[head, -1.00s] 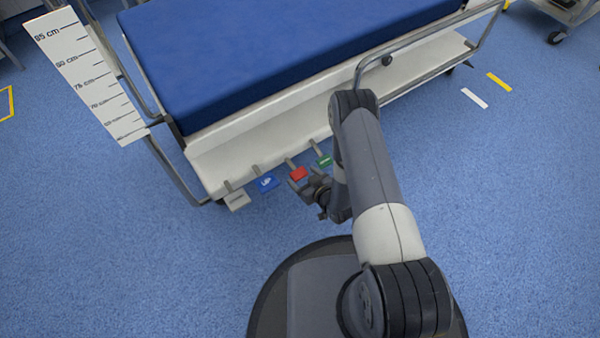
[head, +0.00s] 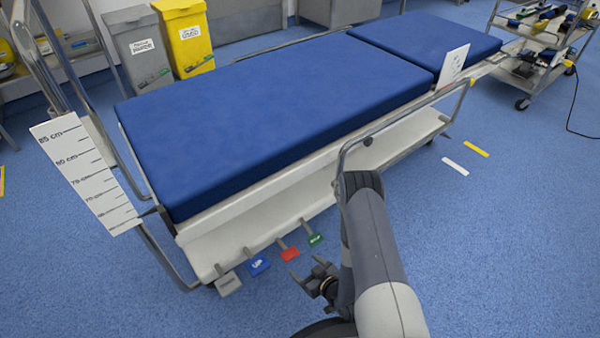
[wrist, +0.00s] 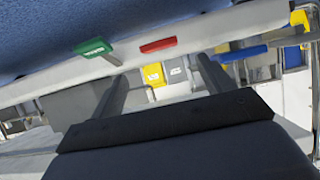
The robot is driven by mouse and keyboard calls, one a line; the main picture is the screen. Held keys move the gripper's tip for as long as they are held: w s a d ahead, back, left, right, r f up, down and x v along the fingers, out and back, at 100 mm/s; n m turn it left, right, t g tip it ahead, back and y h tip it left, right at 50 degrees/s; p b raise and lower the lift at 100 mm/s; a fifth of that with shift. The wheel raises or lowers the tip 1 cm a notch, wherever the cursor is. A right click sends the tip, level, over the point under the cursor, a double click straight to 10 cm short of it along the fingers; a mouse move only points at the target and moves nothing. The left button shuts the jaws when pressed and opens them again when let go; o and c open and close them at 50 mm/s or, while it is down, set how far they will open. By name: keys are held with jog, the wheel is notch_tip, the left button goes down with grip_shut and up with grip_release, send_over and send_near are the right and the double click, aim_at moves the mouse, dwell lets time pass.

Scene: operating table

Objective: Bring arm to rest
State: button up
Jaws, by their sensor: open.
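My gripper (head: 308,272) is open and empty, low beside the operating table (head: 240,208). Its two fingers also show in the wrist view (wrist: 160,88), spread apart with nothing between them. A row of foot pedals sticks out from the table's base: grey (head: 228,283), blue (head: 258,265), red (head: 289,253) and green (head: 315,239). The fingertips are just in front of the red and green pedals; I see no clear contact. In the wrist view the green pedal (wrist: 94,47), red pedal (wrist: 158,45) and blue pedal (wrist: 243,53) appear beyond the fingers.
A height scale (head: 85,172) stands at the table's left end. A side rail (head: 400,118) rises close to my arm. Grey (head: 140,50) and yellow (head: 186,40) bins stand behind the table, a loaded trolley (head: 545,45) at back right.

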aim_at(291, 255)
jog(key=b+x, duration=0.3)
jog(key=x, duration=0.7)
jog(key=shift+s+f, duration=0.1)
jog(key=shift+f+b, duration=0.3)
jog(key=shift+b, duration=0.15)
jog(key=shift+f+t+y+b, duration=0.25)
jog(key=shift+t+y+b, duration=0.25)
jog(key=shift+t, duration=0.2)
jog(key=shift+r, duration=0.1)
